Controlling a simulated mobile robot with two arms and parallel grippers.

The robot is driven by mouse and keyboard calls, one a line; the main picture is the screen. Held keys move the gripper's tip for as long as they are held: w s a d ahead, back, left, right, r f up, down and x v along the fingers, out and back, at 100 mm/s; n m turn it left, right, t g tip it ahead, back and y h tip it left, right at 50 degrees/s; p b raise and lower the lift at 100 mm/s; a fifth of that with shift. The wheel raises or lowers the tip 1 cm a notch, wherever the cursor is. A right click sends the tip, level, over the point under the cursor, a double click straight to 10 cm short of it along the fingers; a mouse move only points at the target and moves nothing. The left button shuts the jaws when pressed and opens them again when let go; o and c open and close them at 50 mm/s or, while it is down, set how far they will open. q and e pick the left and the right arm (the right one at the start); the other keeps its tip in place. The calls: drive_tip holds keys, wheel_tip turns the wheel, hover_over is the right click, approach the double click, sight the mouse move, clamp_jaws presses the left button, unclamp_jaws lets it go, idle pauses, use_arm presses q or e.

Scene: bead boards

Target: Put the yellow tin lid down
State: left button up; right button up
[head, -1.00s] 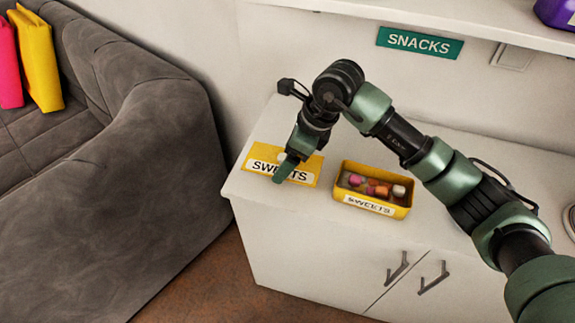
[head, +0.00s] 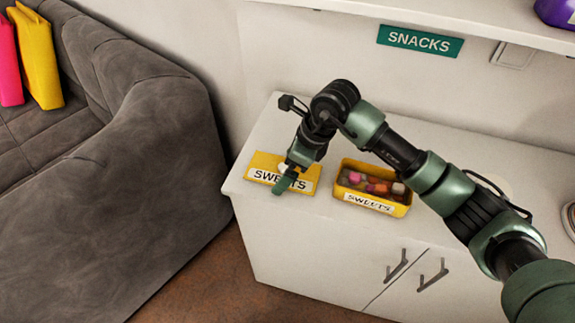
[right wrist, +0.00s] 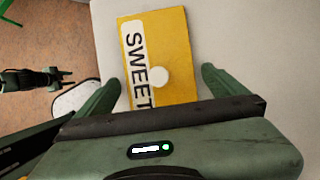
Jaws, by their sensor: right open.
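The yellow tin lid (head: 267,164), with a white SWEETS label and a pale round knob, lies flat on the white cabinet top near its left end. It also shows in the right wrist view (right wrist: 179,45). My right gripper (head: 285,182) is open just above the lid. In the right wrist view its two fingers (right wrist: 160,98) stand wide apart on either side of the lid's near part, clear of the knob. The open yellow tin (head: 399,210) with several coloured sweets stands right of the lid. A dark part at the left of the right wrist view looks like my left gripper (right wrist: 52,78); its jaws are too small to tell.
The cabinet top (head: 262,130) is clear behind the lid. Its left and front edges are close to the lid. A grey sofa (head: 150,190) stands to the left. A shelf (head: 470,20) and a green SNACKS sign (head: 420,41) are at the back.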

drive_tip(key=b+v, duration=0.1)
drive_tip(key=v, duration=1.1)
drive_tip(key=shift+r+b, duration=0.2)
drive_tip(key=shift+b, duration=0.1)
drive_tip(key=shift+s+f, duration=0.1)
